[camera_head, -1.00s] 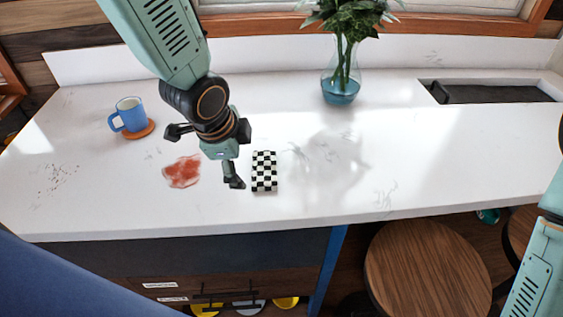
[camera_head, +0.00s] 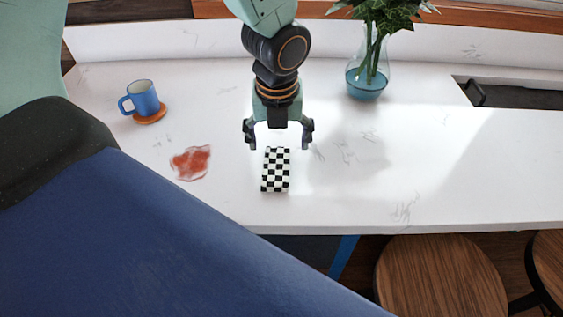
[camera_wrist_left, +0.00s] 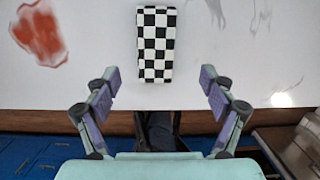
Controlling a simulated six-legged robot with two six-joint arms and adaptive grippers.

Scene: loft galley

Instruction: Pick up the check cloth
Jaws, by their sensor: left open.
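The check cloth (camera_head: 275,172), a small black-and-white checkered rectangle, lies flat on the white counter. My left gripper (camera_head: 278,146) is open and empty, with its two fingers pointing down above the far end of the cloth. In the left wrist view the cloth (camera_wrist_left: 156,45) shows whole, beyond and between the spread fingers of my left gripper (camera_wrist_left: 160,97). The fingers do not appear to touch it. My right gripper is not in view.
A red spill (camera_head: 191,162) stains the counter (camera_head: 350,200) left of the cloth. A blue mug (camera_head: 140,98) stands on an orange coaster (camera_head: 150,117). A glass vase (camera_head: 367,82) with leaves stands at the back. A sink (camera_head: 510,95) is at right. Wooden stools (camera_head: 440,280) stand in front.

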